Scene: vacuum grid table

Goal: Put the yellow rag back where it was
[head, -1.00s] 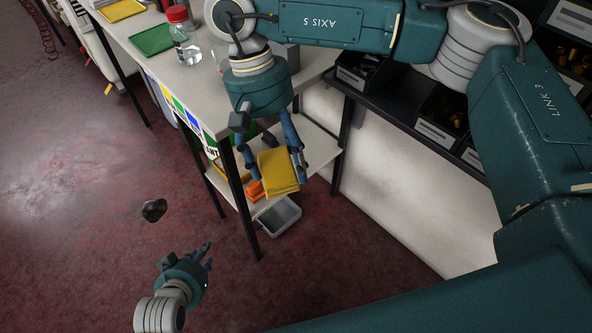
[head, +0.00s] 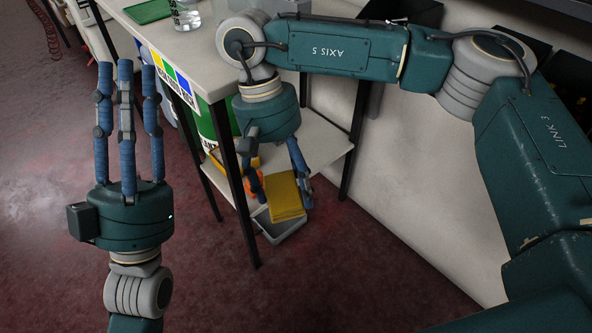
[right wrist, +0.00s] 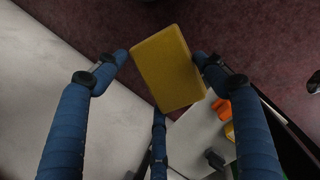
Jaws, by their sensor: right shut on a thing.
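The yellow rag (head: 286,198), a folded flat block, hangs in my right gripper (head: 282,188) beside the table's lower shelf (head: 322,146), above the floor. The right wrist view shows the rag (right wrist: 168,66) between the fingertips of my right gripper (right wrist: 160,70), whose blue fingers are closed onto it. My left gripper (head: 127,68) is at the left of the head view, with its three blue fingers straight, apart and empty. Whether the rag touches the shelf edge cannot be told.
The white table (head: 190,62) carries a green tray (head: 150,11) and a bottle (head: 186,14). Orange things (right wrist: 221,110) lie on the lower shelf, near a dark table leg (head: 232,165). Open floor lies at front left.

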